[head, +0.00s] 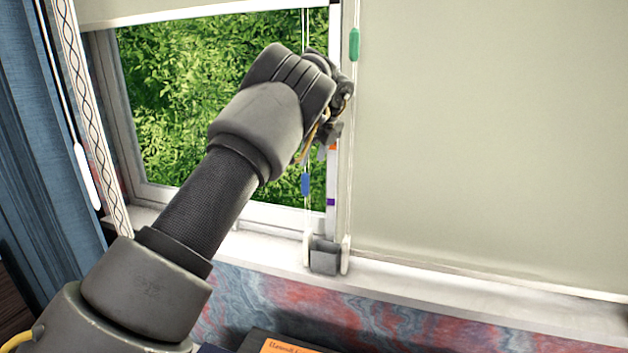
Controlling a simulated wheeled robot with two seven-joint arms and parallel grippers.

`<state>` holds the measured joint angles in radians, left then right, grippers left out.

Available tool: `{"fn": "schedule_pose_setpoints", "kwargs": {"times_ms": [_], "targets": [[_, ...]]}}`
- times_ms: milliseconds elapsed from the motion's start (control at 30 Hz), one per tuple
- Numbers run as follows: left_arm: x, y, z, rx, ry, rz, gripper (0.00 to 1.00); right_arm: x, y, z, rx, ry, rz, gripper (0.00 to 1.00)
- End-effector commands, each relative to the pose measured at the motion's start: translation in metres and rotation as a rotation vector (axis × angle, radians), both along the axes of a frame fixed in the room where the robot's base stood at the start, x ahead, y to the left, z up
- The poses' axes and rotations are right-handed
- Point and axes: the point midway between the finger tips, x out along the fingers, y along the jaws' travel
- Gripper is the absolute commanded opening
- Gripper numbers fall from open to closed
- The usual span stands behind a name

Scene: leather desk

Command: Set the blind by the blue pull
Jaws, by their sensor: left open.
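The blue pull (305,183) hangs on a thin cord in front of the left window pane, low down near the sill. The left blind (190,9) is mostly raised, with its lower edge across the top of the view. My left gripper (331,132) is above the blue pull and slightly right of it, apart from it, in front of the window post. It is open; its fingers are partly hidden by the wrist and the stretch of cord behind it is covered. My right gripper is not in view.
A green pull (354,44) hangs beside the lowered right blind (480,140). A white pull (88,176) hangs at the far left. The post bears orange and purple marks (331,202). A grey cord holder (323,257) stands on the white sill. An orange item (288,347) lies below.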

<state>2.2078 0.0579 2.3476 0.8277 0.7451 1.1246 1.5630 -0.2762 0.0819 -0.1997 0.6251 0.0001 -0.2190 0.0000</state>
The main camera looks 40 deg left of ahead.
Motion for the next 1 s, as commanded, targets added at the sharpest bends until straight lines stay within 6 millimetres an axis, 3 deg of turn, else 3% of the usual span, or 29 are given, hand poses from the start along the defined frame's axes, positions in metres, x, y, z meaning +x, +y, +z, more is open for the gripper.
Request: {"fn": "schedule_pose_setpoints", "kwargs": {"times_ms": [167,367,700,1000], "targets": [[0.001,0.0,-0.002,0.0,0.001,-0.001,0.44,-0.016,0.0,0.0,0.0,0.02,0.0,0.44],[0.003,0.009,-0.026,0.0,0.004,0.001,0.44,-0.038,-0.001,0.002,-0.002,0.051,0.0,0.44],[0.007,0.033,-0.08,0.001,0.004,0.002,0.44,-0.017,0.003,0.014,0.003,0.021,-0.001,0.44],[0.01,0.04,-0.1,0.001,0.002,0.001,0.44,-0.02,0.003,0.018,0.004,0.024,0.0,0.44]]}}
